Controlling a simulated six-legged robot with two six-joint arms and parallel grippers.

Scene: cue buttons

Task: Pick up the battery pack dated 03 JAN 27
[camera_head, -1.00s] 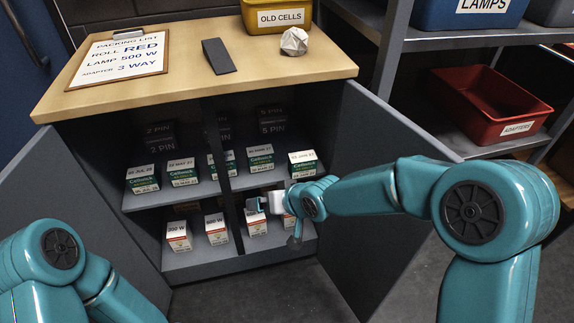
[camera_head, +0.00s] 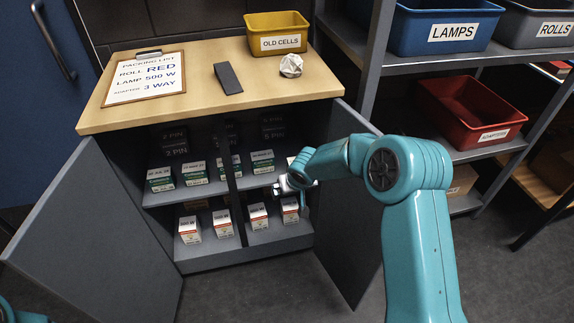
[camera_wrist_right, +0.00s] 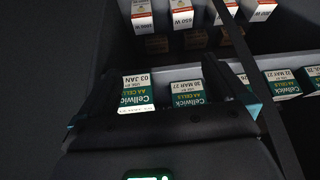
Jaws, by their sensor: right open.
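The battery pack dated 03 JAN 27 (camera_wrist_right: 137,92) is green and white and stands at the end of a row of similar packs. In the head view the rightmost pack on the upper shelf (camera_head: 291,161) is mostly hidden by my right arm, and its date cannot be read there. My right gripper (camera_head: 284,187) is open and empty in front of that end of the shelf. In the wrist view, its jaws (camera_wrist_right: 165,112) spread across the dated pack and a neighbouring pack (camera_wrist_right: 187,94). My left gripper is out of view.
Other battery packs (camera_head: 195,173) stand close by on the upper shelf, with lamp boxes (camera_head: 222,223) below. A cabinet divider (camera_head: 234,180) and the open right door (camera_head: 350,215) border the space. The yellow bin (camera_head: 277,43) is on top.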

